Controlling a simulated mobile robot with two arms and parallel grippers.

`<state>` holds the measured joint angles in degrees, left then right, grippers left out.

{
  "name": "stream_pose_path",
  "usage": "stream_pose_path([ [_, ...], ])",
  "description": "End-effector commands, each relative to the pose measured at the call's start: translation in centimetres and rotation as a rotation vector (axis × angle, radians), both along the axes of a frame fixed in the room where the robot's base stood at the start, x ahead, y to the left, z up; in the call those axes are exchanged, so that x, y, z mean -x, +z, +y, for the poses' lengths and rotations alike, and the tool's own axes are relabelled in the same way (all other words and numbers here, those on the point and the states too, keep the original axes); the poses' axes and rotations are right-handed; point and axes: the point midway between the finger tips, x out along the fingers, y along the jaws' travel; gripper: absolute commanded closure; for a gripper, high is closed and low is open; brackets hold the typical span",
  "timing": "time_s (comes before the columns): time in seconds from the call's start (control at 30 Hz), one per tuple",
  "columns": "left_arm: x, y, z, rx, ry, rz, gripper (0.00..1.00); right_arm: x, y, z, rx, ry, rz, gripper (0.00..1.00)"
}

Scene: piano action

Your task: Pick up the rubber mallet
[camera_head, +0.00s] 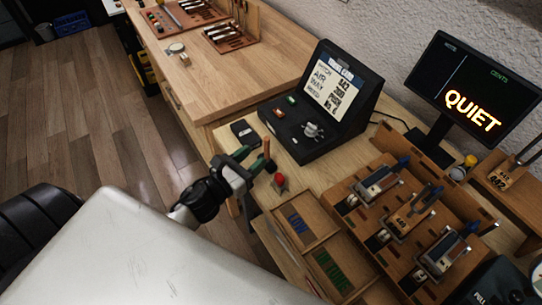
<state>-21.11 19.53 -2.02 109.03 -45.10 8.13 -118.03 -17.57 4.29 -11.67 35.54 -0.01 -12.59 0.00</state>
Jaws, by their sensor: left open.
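I cannot make out a rubber mallet with certainty. My left gripper (256,161) is open near the left edge of the workbench (335,167), short of the black case. A small brown upright piece (267,149) shows at its fingertips; I cannot tell whether it is part of the gripper or a handle. A red knob-like object (280,181) lies just right of the fingers, apart from them as far as I can see. My right gripper is not in view.
An open black case (322,103) with a lettered card stands behind the gripper. A monitor (477,90) reads QUIET. A wooden rack (405,215) and labelled trays (305,222) fill the right side. A wooden counter (215,80) stands at the back left, and the floor (90,130) beside it is clear.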

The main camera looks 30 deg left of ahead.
Motion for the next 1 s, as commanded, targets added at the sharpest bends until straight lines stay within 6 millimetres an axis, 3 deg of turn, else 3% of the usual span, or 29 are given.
stream_pose_path([
  [0.17, -1.8, 0.1, -0.5, 0.003, 0.001, 0.001, 0.54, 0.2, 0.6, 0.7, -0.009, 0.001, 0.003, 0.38],
  [0.5, -6.0, 0.4, -1.7, 0.006, 0.002, 0.003, 0.54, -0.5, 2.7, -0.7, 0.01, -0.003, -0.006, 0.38],
  [0.83, -6.8, 0.1, -2.0, 0.004, 0.001, 0.004, 0.54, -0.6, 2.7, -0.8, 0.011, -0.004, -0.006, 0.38],
  [0.87, -6.8, 0.1, -2.0, 0.004, 0.001, 0.004, 0.55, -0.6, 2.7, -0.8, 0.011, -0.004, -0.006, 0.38],
  [1.0, -6.8, 0.1, -2.0, 0.005, 0.002, 0.004, 0.77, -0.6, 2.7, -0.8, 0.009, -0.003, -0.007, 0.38],
])
